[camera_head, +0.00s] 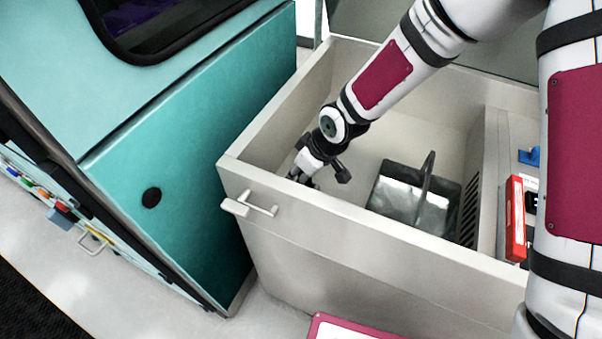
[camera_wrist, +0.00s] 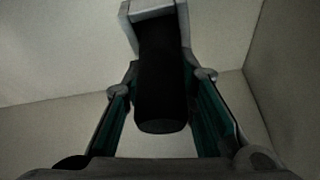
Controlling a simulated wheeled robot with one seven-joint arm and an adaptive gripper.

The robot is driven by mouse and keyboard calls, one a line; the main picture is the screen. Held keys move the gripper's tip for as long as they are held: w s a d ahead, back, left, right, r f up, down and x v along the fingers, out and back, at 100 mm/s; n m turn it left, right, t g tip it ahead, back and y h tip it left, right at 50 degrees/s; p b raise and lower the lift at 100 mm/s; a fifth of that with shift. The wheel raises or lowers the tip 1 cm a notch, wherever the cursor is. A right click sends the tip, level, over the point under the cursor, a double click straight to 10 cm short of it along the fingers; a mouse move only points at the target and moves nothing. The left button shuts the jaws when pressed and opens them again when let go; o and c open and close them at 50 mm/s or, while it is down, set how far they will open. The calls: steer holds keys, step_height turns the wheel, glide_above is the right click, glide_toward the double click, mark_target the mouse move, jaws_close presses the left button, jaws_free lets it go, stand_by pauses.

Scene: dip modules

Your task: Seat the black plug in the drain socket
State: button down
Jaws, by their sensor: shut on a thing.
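The black plug (camera_wrist: 161,85) is a dark rounded block in the middle of the wrist view, between the two fingers of my gripper (camera_wrist: 161,72). My gripper is shut on it. A pale grey squared piece (camera_wrist: 153,11) frames the plug's far end at the top of that view; I cannot tell whether it is the drain socket or whether the plug sits in it. In the head view my gripper (camera_head: 304,181) points down inside the left part of the pale basin (camera_head: 318,208), close behind its front wall. The plug cannot be made out there.
A grey metal caddy with a dark handle (camera_head: 426,180) stands in the basin right of my gripper. A red box (camera_head: 515,218) lies beyond the slotted divider (camera_head: 470,212). A teal cabinet (camera_head: 200,140) stands left of the basin. The basin walls are close around my gripper.

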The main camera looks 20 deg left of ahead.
steer(key=shift+f, duration=0.1)
steer(key=c, duration=1.3)
jaws_free()
steer(key=p+v, duration=0.1)
steer(key=v, duration=1.1)
steer(key=shift+p, duration=0.4)
